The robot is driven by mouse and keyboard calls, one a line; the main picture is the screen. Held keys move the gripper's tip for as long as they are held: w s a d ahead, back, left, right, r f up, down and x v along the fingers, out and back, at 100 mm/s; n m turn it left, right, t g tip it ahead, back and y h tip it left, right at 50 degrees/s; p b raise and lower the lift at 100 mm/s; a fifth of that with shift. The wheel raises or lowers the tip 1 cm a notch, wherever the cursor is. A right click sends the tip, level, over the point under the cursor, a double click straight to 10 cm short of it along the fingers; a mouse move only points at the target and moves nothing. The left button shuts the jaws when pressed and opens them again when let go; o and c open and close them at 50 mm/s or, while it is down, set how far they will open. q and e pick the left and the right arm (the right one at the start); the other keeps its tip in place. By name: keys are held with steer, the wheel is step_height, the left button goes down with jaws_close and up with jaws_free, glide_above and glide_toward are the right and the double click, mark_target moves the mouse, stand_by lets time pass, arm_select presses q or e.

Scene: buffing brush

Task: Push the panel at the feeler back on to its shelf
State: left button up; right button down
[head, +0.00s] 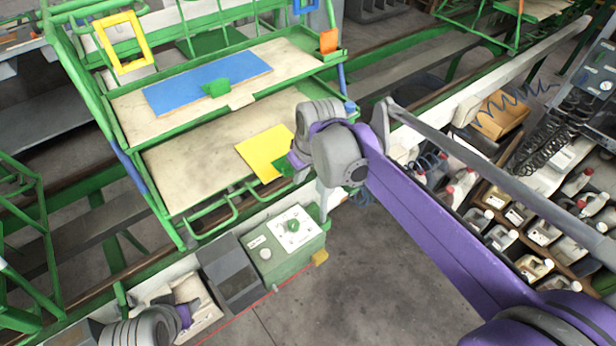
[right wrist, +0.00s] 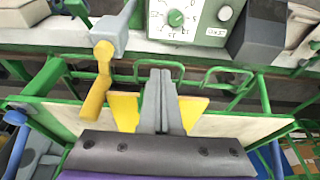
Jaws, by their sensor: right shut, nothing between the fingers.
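A yellow panel (head: 263,152) lies on the right part of the lower shelf (head: 190,165), with its near corner out at the front edge. My right gripper (head: 296,162) is at the panel's right side, its fingers largely hidden by my wrist. In the right wrist view the shut, empty fingers (right wrist: 161,80) stand in front of the yellow panel (right wrist: 125,110); contact is unclear. A grey and yellow lever (right wrist: 103,75), possibly the feeler, stands left of the fingers. My left wrist shows at the bottom left of the head view; its fingers cannot be made out.
A blue panel (head: 190,85) lies on the upper shelf. Green rails (head: 215,215) run along the rack's front. A green control box (head: 285,245) with a dial stands before it, beside a dark grey box (head: 230,270). Crates of bottles (head: 530,230) stand at right. Floor below is clear.

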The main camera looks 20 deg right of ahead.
mark_target(275, 149)
steer(key=shift+w+a, duration=0.15)
steer(key=shift+w, duration=0.35)
steer(key=w, duration=0.2)
steer(key=w+a, duration=0.1)
steer(key=shift+w+a, duration=0.2)
steer(key=shift+w, duration=0.2)
steer(key=shift+s, duration=0.2)
